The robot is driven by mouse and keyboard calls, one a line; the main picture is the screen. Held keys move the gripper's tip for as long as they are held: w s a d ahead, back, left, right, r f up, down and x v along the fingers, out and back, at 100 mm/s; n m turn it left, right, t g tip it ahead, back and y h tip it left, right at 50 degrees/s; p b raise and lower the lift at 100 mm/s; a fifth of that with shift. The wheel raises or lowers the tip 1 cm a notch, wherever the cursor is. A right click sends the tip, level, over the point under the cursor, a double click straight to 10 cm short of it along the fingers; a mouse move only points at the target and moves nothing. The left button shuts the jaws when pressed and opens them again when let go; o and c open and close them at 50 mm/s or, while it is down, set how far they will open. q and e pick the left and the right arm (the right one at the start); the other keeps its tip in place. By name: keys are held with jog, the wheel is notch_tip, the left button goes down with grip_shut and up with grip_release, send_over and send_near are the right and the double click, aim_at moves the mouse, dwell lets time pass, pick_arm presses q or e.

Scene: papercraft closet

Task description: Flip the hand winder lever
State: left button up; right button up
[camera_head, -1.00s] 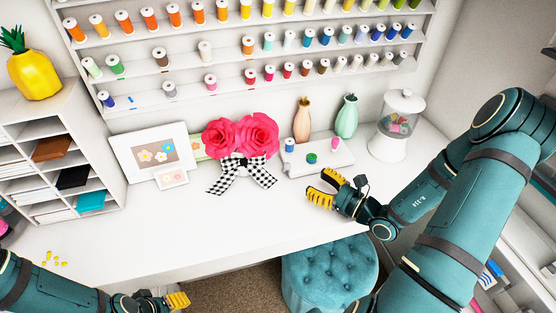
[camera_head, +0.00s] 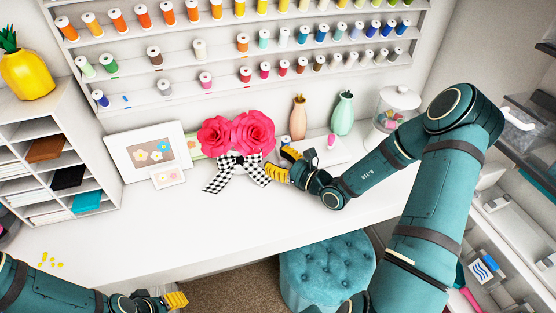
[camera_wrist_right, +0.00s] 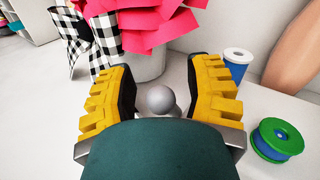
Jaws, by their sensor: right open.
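The hand winder is a low white base (camera_head: 325,150) at the back of the desk, partly hidden by my right arm in the head view; it also shows in the right wrist view (camera_wrist_right: 247,112). A round grey knob (camera_wrist_right: 160,99), which looks like its lever end, sits between the open fingers of my right gripper (camera_head: 281,163), with a gap on each side. In the right wrist view, the gripper (camera_wrist_right: 162,80) frames the knob, and the lever's shaft is hidden. My left gripper (camera_head: 174,301) is low at the left, its jaw opening unclear.
Pink flowers (camera_head: 236,134) with a checkered bow stand just beyond my right gripper. A blue spool (camera_wrist_right: 236,66) and a green-rimmed spool (camera_wrist_right: 277,138) are right of it. Vases (camera_head: 342,115) and a glass jar (camera_head: 390,112) stand behind my right arm.

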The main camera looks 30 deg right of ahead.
grip_shut()
